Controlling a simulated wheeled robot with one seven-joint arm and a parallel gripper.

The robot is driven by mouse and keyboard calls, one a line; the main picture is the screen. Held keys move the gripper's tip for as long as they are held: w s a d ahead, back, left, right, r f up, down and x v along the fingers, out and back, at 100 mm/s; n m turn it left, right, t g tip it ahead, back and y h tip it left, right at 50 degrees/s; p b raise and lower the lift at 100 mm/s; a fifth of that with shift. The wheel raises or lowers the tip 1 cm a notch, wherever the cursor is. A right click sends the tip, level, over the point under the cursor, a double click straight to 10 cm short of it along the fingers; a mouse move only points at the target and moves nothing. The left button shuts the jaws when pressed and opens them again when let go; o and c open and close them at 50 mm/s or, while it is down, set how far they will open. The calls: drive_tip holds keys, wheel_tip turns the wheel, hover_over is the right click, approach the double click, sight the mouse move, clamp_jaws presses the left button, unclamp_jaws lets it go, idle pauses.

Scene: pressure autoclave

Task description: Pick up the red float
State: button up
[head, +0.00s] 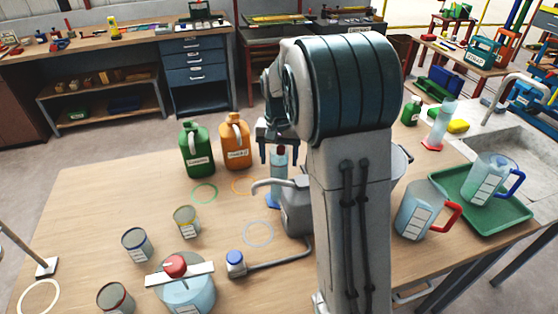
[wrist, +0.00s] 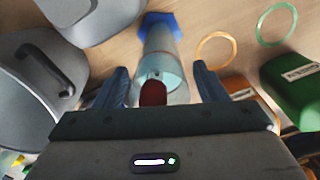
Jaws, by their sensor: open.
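The red float (wrist: 152,93) shows dark red at the near, open end of a clear cylinder (wrist: 160,50) with a blue base in the wrist view. My gripper (wrist: 161,72) is open, with one finger on each side of the cylinder's mouth and the float; I see no clear contact. In the head view the cylinder (head: 279,179) stands upright on the wooden table, with my gripper (head: 279,152) above and around its top.
A grey vessel with a spout (head: 297,212) stands close beside the cylinder. Green (head: 197,150) and orange (head: 235,142) jugs stand to its left. Flat rings (head: 258,222) and a jar with a red knob (head: 186,297) are nearer. Water jugs (head: 420,212) are at right.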

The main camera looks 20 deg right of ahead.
wheel_tip(320, 180, up, 10)
drive_tip(key=shift+f, duration=0.2)
drive_tip(key=shift+r, duration=0.25)
drive_tip(key=shift+s+r, duration=0.15)
drive_tip(key=shift+s, duration=0.15)
drive_tip(key=s+a+f+n+t, duration=0.1)
drive_tip(key=s+f+n, duration=0.1)
drive_tip(key=s, duration=1)
drive_tip(key=s+a+f+n+t, duration=0.2)
drive_tip(key=s+f, duration=0.1)
drive_tip(key=s, duration=0.9)
drive_tip(key=shift+f+n, duration=0.35)
drive_tip(key=shift+n, duration=0.05)
drive_tip(key=c, duration=0.6)
drive_tip(key=shift+c, duration=0.2)
